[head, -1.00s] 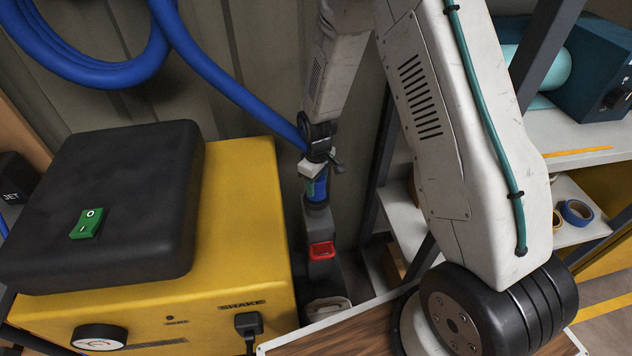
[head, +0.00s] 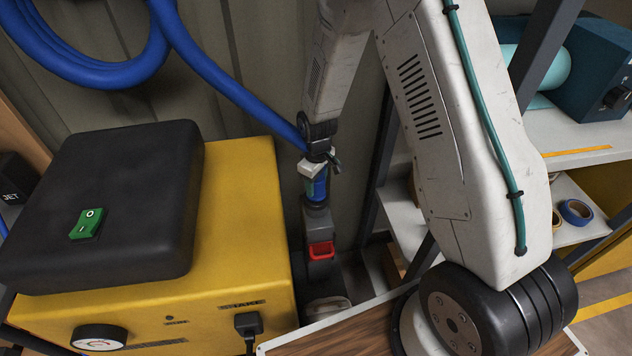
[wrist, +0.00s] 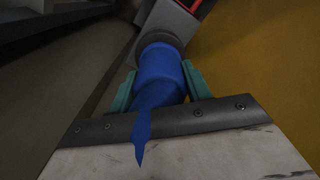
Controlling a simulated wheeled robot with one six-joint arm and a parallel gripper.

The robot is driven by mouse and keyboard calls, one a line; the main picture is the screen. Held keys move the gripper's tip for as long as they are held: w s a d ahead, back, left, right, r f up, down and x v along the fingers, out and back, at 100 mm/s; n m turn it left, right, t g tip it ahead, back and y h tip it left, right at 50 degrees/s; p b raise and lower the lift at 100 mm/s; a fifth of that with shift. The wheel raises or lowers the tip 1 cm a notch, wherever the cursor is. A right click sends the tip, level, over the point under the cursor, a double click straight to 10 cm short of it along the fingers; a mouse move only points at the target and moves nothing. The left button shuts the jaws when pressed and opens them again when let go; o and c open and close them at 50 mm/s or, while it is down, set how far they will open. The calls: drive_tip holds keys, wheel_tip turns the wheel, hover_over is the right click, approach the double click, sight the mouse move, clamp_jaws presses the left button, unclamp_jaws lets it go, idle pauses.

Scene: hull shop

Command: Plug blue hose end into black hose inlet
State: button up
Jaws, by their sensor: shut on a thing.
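My gripper (head: 316,170) points down beside the yellow machine in the head view. In the wrist view its teal fingers (wrist: 160,88) are shut around the blue hose end (wrist: 160,75). The blue hose (head: 235,92) runs from the upper left down to my wrist. The hose end's lower tip meets a grey-black fitting (head: 319,218), which looks like the black hose inlet; it also shows in the wrist view (wrist: 157,38). The two look in line and touching, but I cannot tell how deep the end sits. A red clip (head: 320,250) is on the fitting below.
The yellow machine (head: 240,200) with a black lid (head: 110,190) stands close on the left. A dark shelf post (head: 378,180) and grey shelves (head: 400,212) are on the right. A coil of hose (head: 95,70) hangs upper left. A wooden board (head: 330,335) lies in front.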

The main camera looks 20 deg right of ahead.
drive_tip(key=shift+f, duration=0.55)
drive_tip(key=o, duration=1)
wheel_tip(320, 180, up, 8)
drive_tip(key=shift+f, duration=0.15)
